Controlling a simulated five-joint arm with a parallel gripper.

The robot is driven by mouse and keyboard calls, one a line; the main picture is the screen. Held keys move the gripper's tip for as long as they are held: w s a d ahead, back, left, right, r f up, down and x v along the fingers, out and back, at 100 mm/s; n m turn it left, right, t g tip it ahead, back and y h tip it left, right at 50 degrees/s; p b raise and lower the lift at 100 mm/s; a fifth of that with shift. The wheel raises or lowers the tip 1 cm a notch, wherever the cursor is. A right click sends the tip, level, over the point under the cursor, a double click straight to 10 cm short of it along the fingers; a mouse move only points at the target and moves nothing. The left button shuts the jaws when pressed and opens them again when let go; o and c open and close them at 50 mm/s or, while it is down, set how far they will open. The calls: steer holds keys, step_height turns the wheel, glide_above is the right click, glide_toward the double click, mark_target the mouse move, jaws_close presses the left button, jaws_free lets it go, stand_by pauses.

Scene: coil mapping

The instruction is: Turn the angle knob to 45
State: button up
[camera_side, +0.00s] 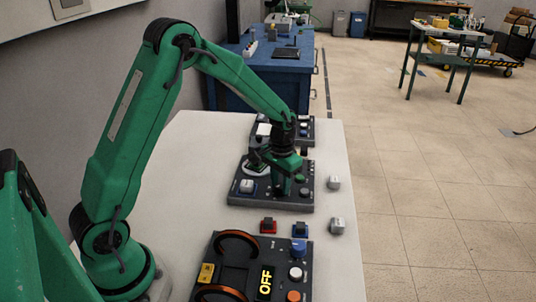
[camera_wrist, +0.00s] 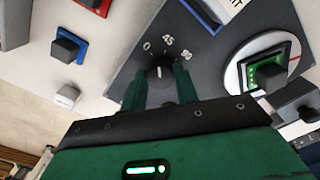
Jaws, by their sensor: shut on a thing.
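The dark angle knob (camera_wrist: 160,74) is on a grey panel (camera_wrist: 215,62), beside the printed marks 0, 45 and 90. A short light line on the knob stands nearly upright in the wrist view, toward the 45 side of the dial; its exact reading is too small to tell. My gripper (camera_wrist: 161,79) is shut on the knob, one green finger on each side of it. In the side view my gripper (camera_side: 285,185) points down onto the middle panel (camera_side: 270,202), and the knob is hidden behind it.
Red (camera_side: 268,226) and blue (camera_side: 300,229) blocks and grey cubes (camera_side: 337,226) lie nearby. A front panel (camera_side: 248,260) carries orange-black coils and an OFF display. Floor lies right of the table.

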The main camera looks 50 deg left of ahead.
mark_target(280, 185)
steer(key=m, duration=0.4)
steer(key=shift+r, duration=0.1)
stand_by(0.3)
steer(key=shift+w, duration=0.1)
steer(key=o, duration=1)
steer(key=shift+r, duration=3.85)
steer(key=shift+r, duration=0.1)
